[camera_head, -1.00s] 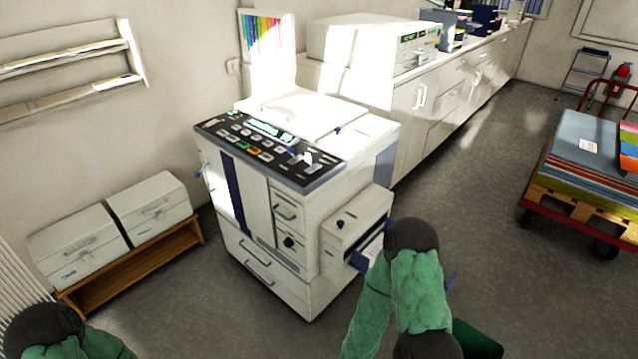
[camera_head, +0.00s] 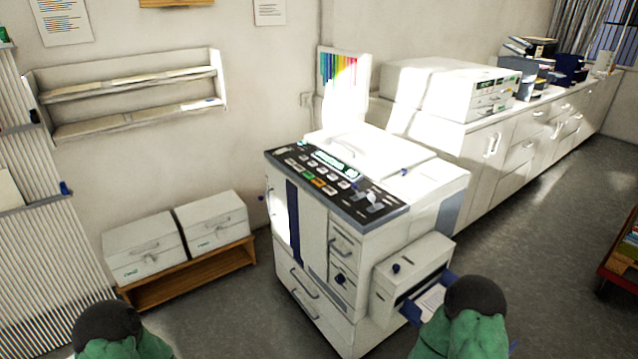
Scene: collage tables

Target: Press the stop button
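A white copier (camera_head: 330,235) stands in the middle of the head view. Its dark, sloping control panel (camera_head: 335,187) carries a lit display (camera_head: 335,163) and rows of small keys. A few keys (camera_head: 318,183) are coloured, orange and green among them. The labels are too small to read, so I cannot tell which key is the stop button. Green-sleeved parts of my left and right arms show at the lower left and lower right, below and apart from the panel. Neither gripper's fingers show.
An output tray (camera_head: 432,297) juts from the copier's right side near my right arm. Two white boxes (camera_head: 145,247) sit on a low wooden bench (camera_head: 190,278) at left. A long white counter (camera_head: 520,150) runs behind. Grey floor (camera_head: 540,260) is open at right.

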